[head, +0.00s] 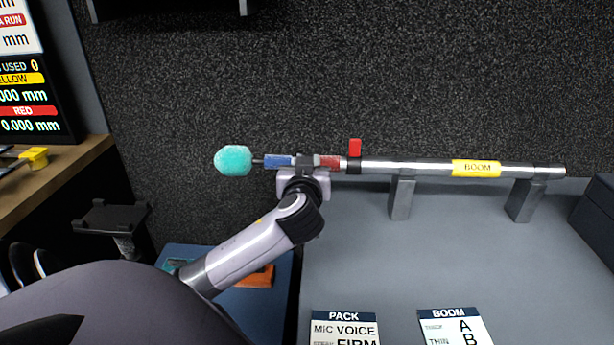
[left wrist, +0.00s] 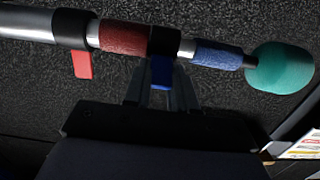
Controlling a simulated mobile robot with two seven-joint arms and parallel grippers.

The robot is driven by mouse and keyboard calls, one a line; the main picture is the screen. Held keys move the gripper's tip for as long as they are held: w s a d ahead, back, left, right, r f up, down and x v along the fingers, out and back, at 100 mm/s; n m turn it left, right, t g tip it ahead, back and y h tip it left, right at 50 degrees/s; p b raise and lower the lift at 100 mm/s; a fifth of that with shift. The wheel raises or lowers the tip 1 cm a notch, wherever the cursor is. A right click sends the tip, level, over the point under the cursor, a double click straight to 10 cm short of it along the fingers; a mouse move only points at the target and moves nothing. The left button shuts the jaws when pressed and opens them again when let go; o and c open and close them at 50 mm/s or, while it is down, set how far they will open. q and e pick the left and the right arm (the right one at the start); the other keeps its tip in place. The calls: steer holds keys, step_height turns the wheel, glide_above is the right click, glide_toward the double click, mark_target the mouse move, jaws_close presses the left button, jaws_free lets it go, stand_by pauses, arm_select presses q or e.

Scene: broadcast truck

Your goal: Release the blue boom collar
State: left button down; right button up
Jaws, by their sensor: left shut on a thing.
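The boom pole (head: 420,167) lies level, with a teal foam microphone (head: 233,160) at its left end. It carries a red grip band (head: 329,162) and a blue grip band (head: 278,161). In the left wrist view the blue boom collar shows as a dark ring with a blue tab (left wrist: 161,73) hanging between those bands. My left gripper (head: 306,164) is at this collar, its fingers shut on the tab from both sides; the head view hides the tab. A second collar has a red tab (head: 355,147), standing clear of the gripper. My right gripper is not in view.
Two grey supports (head: 401,198) (head: 524,200) hold the pole over a grey desk (head: 460,250). PACK (head: 345,328) and BOOM (head: 455,326) cards lie at the front. A wooden shelf (head: 50,180) with a screen is at the left. A dark textured wall stands behind.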

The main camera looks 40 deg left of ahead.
arm_select(q)
steer(key=shift+d+f+t+b, duration=0.1)
steer(key=shift+f+t+b, duration=0.2)
steer(key=shift+b, duration=0.2)
steer(key=shift+y, duration=0.3)
steer(key=shift+s+r+b, duration=0.1)
steer(key=shift+b, duration=0.2)
steer(key=c, duration=0.9)
jaws_free()
steer(key=shift+v, duration=3.6)
